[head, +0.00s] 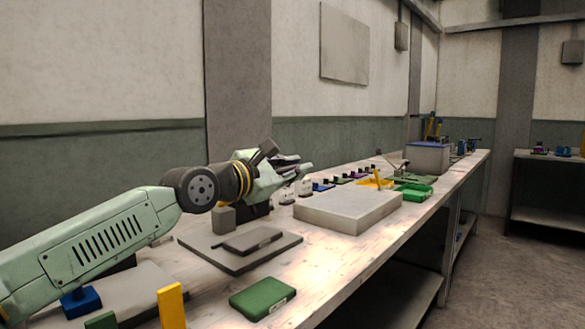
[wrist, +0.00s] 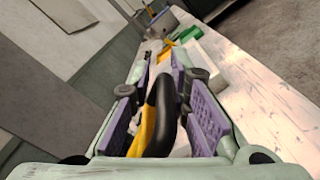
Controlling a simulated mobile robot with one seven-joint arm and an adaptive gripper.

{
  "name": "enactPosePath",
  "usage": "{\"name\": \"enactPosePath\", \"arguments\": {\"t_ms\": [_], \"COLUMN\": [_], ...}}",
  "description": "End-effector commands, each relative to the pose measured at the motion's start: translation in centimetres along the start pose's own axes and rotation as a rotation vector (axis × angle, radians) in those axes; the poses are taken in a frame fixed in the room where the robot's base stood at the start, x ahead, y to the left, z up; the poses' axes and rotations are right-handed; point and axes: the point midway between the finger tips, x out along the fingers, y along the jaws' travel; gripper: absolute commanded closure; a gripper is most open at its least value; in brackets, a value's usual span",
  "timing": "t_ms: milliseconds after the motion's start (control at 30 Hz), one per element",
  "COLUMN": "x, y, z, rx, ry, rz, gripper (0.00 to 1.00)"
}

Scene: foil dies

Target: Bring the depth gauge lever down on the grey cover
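The grey cover (head: 252,239) is a flat slab with a small label, lying on a darker grey base plate (head: 213,257) on the bench. A grey block (head: 222,220) stands at the back of that plate. My gripper (head: 300,165) is above and behind the plate, pointing along the bench. In the wrist view its purple-padded fingers (wrist: 158,108) stand apart. A black curved part with a yellow strip (wrist: 163,115) shows between them; I cannot tell whether it is the depth gauge lever, and no firm grip shows. I cannot make out the lever in the head view.
A green slab (head: 262,298) lies at the near front edge, with a yellow upright block (head: 171,306) to its left. A large pale slab (head: 348,210) lies right of the plate. Beyond it are green trays (head: 415,189) and a grey bin (head: 428,157).

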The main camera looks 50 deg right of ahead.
Motion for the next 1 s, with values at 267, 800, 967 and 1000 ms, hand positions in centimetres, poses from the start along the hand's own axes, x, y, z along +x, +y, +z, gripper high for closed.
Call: {"name": "enactPosePath", "arguments": {"t_ms": [267,800,967,1000], "x": [0.0,0.0,0.1,0.1], "y": [0.1,3.5,5.3,5.7], "z": [0.0,3.9,6.0,6.4], "rx": [0.001,0.003,0.001,0.001], "ry": [-0.001,-0.002,-0.002,-0.002], "rz": [0.001,0.003,0.001,0.002], "gripper": [0.69,0.69,0.69,0.69]}}
